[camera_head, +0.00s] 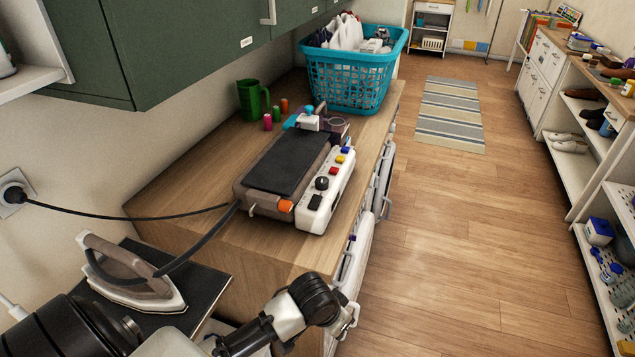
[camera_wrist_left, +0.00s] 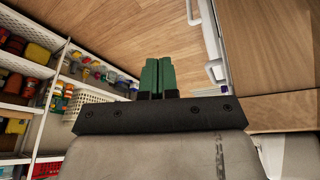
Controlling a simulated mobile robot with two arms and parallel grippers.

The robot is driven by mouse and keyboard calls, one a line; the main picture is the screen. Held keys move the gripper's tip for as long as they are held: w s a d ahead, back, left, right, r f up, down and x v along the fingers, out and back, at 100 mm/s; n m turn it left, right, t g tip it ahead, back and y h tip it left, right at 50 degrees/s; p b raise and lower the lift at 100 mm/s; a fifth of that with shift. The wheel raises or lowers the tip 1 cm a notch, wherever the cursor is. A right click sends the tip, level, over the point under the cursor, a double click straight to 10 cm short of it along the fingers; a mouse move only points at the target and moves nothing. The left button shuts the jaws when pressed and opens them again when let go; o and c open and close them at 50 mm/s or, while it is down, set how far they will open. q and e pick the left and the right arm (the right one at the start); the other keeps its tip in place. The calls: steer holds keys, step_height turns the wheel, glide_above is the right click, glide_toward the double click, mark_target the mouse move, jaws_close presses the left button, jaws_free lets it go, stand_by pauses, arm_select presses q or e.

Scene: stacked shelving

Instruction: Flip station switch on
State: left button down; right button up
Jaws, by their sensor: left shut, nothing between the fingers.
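The station (camera_head: 288,165) is a dark flat-topped unit on the wooden counter, with a white control panel (camera_head: 326,192) along its right side. The panel carries a black switch (camera_head: 315,201) at its near end, a round black knob (camera_head: 321,183) and small coloured buttons. I cannot tell the switch's position. In the head view my left arm reaches in low, in front of the counter's near end; its fingertips cannot be made out there. In the left wrist view the left gripper (camera_wrist_left: 157,78) has its green fingers together, empty, with floor beyond. My right gripper is not in view.
An iron (camera_head: 135,280) rests on a dark pad left of my arm. A black cable runs from the wall socket (camera_head: 14,194) towards the station. A green mug (camera_head: 252,100) and a blue basket (camera_head: 348,80) stand farther back. Green cabinets hang above. The floor right is clear.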

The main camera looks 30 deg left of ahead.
arm_select(q)
steer(key=w+a+r, duration=0.2)
steer(key=w+r, duration=0.4)
steer(key=r, duration=0.3)
step_height(320, 180, up, 20)
steer(key=r+n+y+p, duration=0.1)
steer(key=n+y, duration=0.1)
steer(key=n, duration=0.3)
glide_above(318, 197)
steer(key=s, duration=0.4)
steer(key=shift+s+d+f, duration=0.15)
steer(key=shift+d+f, duration=0.1)
steer(key=shift+d, duration=0.15)
steer(key=p+x, duration=0.1)
steer(key=x, duration=0.3)
steer(key=p+x, duration=0.1)
steer(key=x, duration=0.4)
steer(key=p+x, duration=0.1)
steer(key=x, duration=0.4)
steer(key=shift+s+a+f+p, duration=0.1)
steer(key=shift+s+f+p, duration=0.05)
steer(key=shift+s+p, duration=0.15)
